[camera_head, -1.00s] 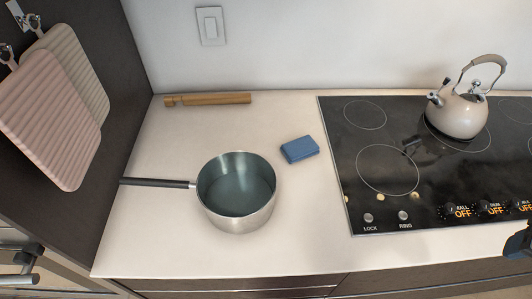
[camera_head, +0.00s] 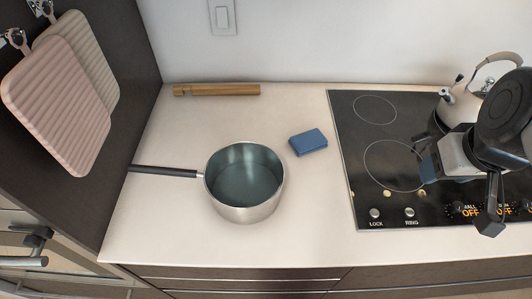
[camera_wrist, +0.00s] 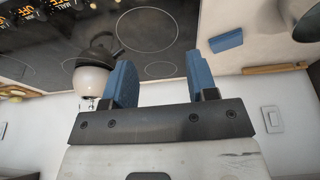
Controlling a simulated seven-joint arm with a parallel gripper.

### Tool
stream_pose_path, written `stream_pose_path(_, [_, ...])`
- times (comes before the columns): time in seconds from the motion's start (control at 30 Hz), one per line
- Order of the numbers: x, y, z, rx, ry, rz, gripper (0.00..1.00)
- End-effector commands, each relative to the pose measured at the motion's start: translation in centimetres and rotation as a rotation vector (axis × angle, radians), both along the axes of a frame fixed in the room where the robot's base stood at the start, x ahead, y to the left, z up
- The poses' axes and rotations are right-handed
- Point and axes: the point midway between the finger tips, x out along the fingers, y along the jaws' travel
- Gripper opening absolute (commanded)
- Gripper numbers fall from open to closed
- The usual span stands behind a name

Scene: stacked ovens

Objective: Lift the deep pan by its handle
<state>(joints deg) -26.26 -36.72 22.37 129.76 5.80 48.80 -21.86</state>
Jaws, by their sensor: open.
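The deep pan (camera_head: 245,212) is a steel pot with a bluish inside. It stands upright on the pale counter, left of the hob, and its dark handle (camera_head: 165,171) points left towards the cabinet wall. My gripper (camera_head: 428,163) is over the hob at the right, in front of the kettle and well away from the pan. In the wrist view its two blue fingers (camera_wrist: 160,68) are spread with nothing between them that they hold. A part of the pan (camera_wrist: 306,27) shows at the top right corner of the wrist view.
A blue cloth or sponge (camera_head: 308,141) lies between pan and hob. A wooden rolling pin (camera_head: 216,90) lies along the back wall. A kettle (camera_head: 455,106) stands on the black hob (camera_head: 375,110), partly hidden by my arm. Ribbed boards (camera_head: 60,110) hang at the left.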

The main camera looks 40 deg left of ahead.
Motion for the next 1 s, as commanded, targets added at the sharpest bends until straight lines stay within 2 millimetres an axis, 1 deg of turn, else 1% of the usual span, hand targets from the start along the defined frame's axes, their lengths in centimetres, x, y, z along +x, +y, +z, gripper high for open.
stream_pose_path(0.03, [-0.1, 1.2, -0.1, 0.001, -0.003, 0.039, 0.53])
stream_pose_path(0.27, [-0.5, 6.0, -0.5, 0.005, -0.019, 0.208, 0.53])
stream_pose_path(0.53, [-1.9, 11.6, -1.2, 0.014, -0.039, 0.403, 0.53])
stream_pose_path(0.77, [-3.7, 16.5, -1.9, 0.023, -0.058, 0.568, 0.53])
stream_pose_path(1.0, [-6.3, 21.5, -2.8, 0.034, -0.078, 0.740, 0.53])
